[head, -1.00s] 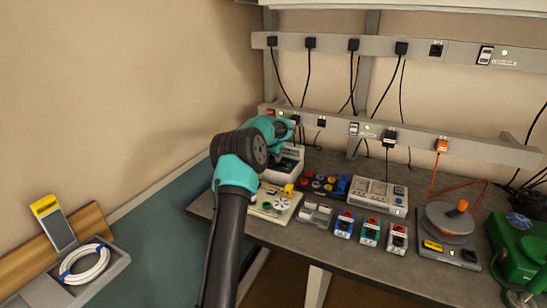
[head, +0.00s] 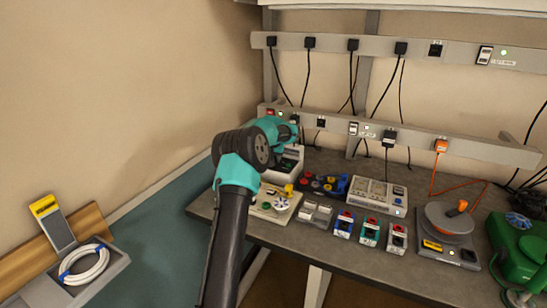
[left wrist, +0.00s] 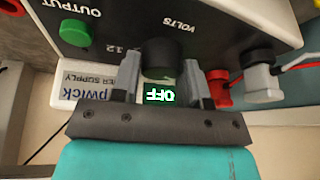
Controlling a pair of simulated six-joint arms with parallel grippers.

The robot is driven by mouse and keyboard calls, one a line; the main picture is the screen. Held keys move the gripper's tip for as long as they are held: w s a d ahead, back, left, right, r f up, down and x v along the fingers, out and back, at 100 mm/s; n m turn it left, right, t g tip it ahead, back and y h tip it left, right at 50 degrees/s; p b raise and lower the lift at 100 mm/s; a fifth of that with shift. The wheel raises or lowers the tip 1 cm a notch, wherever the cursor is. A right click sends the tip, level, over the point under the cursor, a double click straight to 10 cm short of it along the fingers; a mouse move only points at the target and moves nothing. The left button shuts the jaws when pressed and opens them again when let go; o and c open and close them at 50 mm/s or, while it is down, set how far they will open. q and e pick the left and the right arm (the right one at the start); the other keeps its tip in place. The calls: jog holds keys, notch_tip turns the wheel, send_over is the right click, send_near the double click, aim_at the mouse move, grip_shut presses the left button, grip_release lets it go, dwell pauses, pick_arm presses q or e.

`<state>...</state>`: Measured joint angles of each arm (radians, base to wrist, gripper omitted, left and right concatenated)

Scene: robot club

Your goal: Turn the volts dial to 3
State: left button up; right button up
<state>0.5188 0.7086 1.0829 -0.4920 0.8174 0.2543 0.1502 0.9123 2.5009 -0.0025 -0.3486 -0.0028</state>
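The power supply (head: 284,172) stands at the back left of the bench in the head view, partly hidden by my left arm. In the left wrist view its panel appears upside down, with a black volts dial (left wrist: 160,57), a "12" mark and a lit green display (left wrist: 160,95) reading OFF. My left gripper (left wrist: 160,68) has one finger on each side of the dial, with what looks like a narrow gap. The dial's pointer is not visible. In the head view the left gripper (head: 286,132) is at the supply, its fingertips largely hidden. My right gripper is out of view.
A green button (left wrist: 75,32) lies left of the dial in the wrist view; a red plug (left wrist: 218,88) and a grey plug (left wrist: 262,82) with leads sit right. Boxes and a cable reel (head: 450,220) occupy the bench to the right.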

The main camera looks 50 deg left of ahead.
pick_arm(q)
jog(key=o, duration=0.4)
jog(key=shift+o, duration=0.2)
jog(key=shift+r, duration=0.15)
jog(key=v, duration=1.7)
jog(key=shift+d, duration=0.1)
